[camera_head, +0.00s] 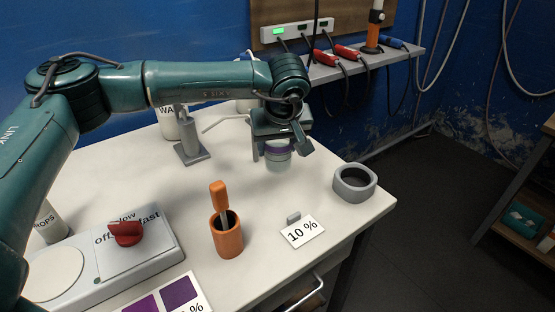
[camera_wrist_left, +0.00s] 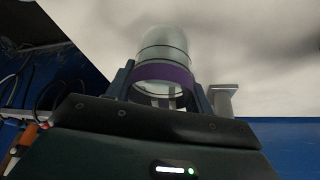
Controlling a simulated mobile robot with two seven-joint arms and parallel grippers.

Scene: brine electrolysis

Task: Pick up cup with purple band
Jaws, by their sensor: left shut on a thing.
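The cup with the purple band (camera_head: 278,158) is a clear cup held in my left gripper (camera_head: 281,147), over the far right part of the white table. In the left wrist view the cup (camera_wrist_left: 163,52) sits between the two fingers of the left gripper (camera_wrist_left: 160,92), with the purple band at finger level. The fingers are shut on it. I cannot tell from the head view whether its base touches the table. My right gripper is not in view.
On the table (camera_head: 330,240) are a grey ring holder (camera_head: 355,183), a "10 %" card (camera_head: 302,231), an orange pot with an orange-handled tool (camera_head: 226,236), a stirrer plate with a red knob (camera_head: 126,233), and a grey stand (camera_head: 190,145). A shelf (camera_head: 370,62) with cables runs along the wall.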

